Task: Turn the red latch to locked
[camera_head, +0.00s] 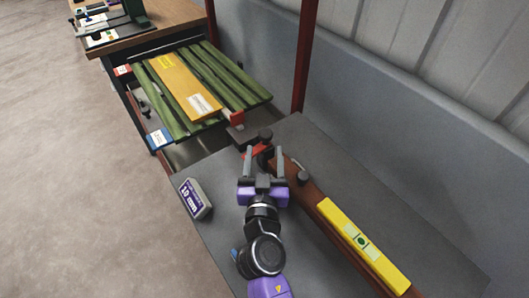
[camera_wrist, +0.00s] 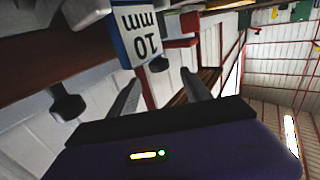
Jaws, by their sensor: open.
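A small red piece that looks like the red latch (camera_head: 256,152) sits at the far end of the brown beam (camera_head: 309,200), beside dark knobs. It is partly hidden by my gripper, so I cannot tell its angle. My gripper (camera_head: 265,155) is open, with its two grey fingers pointing at that end of the beam. In the head view the red piece shows between and behind the fingers. In the wrist view the fingers (camera_wrist: 160,90) are apart with nothing held between them. A red bar (camera_wrist: 180,43) with a dark knob lies beyond their tips there.
A yellow level (camera_head: 362,243) lies on the beam. A box marked 10 mm (camera_head: 195,198) stands at the left edge of the grey table (camera_head: 300,265). A rack of green slats (camera_head: 215,75) with an orange board is beyond. A dark red post (camera_head: 305,55) rises behind.

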